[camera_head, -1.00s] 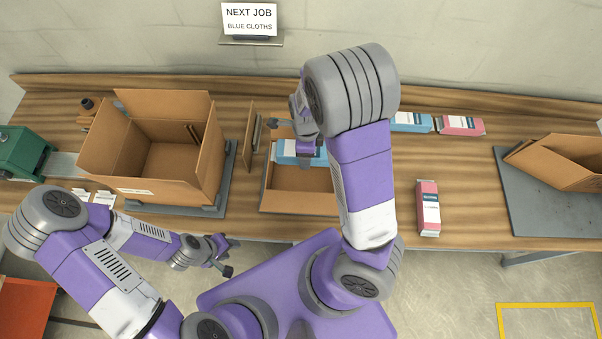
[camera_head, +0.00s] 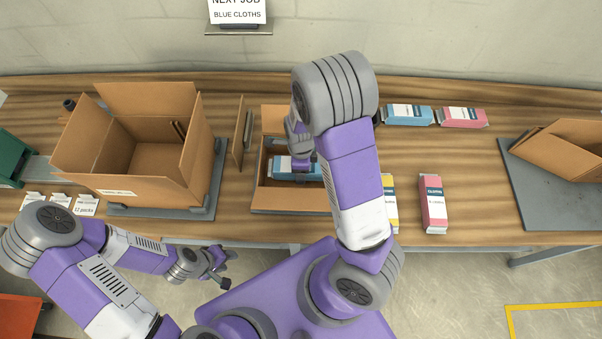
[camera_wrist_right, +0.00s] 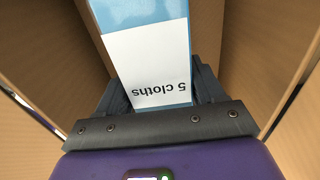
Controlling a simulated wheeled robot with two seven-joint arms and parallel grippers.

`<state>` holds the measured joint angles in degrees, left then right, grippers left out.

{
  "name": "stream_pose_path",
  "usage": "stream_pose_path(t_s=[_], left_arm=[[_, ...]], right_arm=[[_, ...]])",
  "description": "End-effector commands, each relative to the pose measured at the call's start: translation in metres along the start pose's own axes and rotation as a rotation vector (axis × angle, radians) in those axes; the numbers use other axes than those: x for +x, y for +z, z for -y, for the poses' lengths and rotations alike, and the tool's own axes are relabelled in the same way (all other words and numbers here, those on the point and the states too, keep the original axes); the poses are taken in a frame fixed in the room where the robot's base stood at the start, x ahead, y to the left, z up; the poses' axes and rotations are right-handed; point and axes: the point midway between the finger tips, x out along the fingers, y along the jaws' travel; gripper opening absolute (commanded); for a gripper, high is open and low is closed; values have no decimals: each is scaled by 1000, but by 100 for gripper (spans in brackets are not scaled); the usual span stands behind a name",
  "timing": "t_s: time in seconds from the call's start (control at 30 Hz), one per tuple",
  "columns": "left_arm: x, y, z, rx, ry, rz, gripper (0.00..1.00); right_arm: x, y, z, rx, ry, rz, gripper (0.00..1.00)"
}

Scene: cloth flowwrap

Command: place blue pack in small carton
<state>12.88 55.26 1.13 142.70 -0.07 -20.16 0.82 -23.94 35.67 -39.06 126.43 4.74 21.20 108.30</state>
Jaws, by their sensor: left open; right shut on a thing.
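The small carton (camera_head: 262,198) stands open on the bench in the middle of the head view. My right gripper (camera_wrist_right: 162,105) is shut on a blue pack (camera_wrist_right: 150,60) marked "5 cloths". In the head view the held blue pack (camera_head: 290,168) is inside the carton's opening, partly hidden by my right arm. In the right wrist view cardboard walls rise on both sides of it. I cannot tell whether it touches the carton's floor. My left gripper (camera_head: 222,268) is open and empty, in front of the bench's front edge.
A large open carton (camera_head: 150,165) stands at left on a grey plate. Another blue pack (camera_head: 408,115) and a pink pack (camera_head: 463,117) lie at the back right. Another pink pack (camera_head: 433,203) and a yellow pack (camera_head: 390,204) lie right of my arm. A tilted carton (camera_head: 560,150) is at far right.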

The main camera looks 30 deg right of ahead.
Motion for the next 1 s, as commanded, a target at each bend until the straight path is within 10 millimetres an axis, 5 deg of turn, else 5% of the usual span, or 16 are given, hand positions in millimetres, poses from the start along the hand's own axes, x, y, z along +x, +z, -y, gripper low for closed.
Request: stream_pose_path(t_s=[0.2, 0.6, 0.63, 0.7, 0.8, 1.0], left_arm=[[12, 0, 4, 0, 0, 0, 43], [14, -1, 5, 0, 0, 0, 43], [13, -1, 5, 0, 0, 0, 43], [13, -1, 5, 0, 0, 0, 43], [13, -1, 5, 0, 0, 0, 43], [13, -1, 5, 0, 0, 0, 43]], right_arm=[[32, -1, -1, 0, 3, -2, 38], [37, 0, 0, 1, 1, 0, 38], [36, 0, 0, 1, 0, 0, 71], [36, 0, 0, 0, 0, 0, 82], [36, 0, 0, 0, 0, 0, 93], [36, 0, 0, 0, 1, 0, 93]])
